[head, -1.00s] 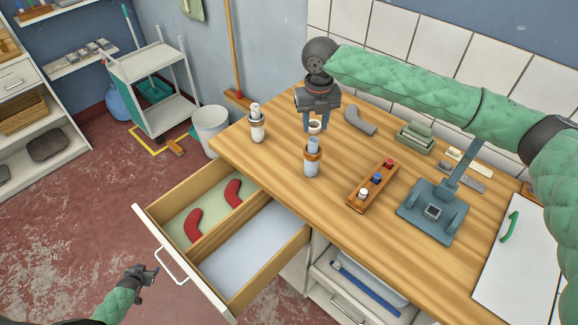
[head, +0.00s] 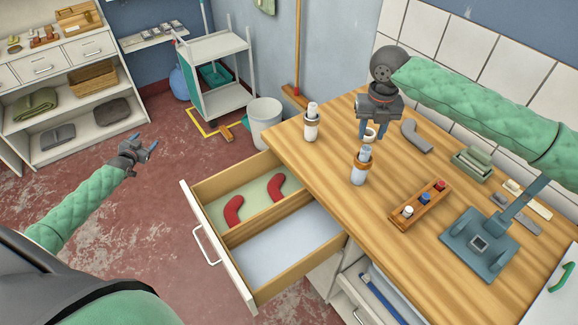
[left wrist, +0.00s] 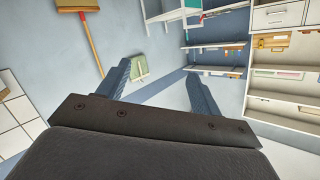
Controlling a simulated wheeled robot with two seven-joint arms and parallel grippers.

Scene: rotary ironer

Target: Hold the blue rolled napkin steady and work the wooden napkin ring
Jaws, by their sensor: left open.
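My left gripper (head: 149,146) is open and empty over the floor, far left of the table. In the left wrist view its two fingers (left wrist: 160,88) are spread with nothing between them.
A second roll (head: 311,124) stands left of the blue one. A rack with several small pegs (head: 420,206), a grey bent piece (head: 416,136) and a blue-grey press (head: 480,243) are on the table. An open drawer (head: 222,252) with two red curved pieces juts out in front.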

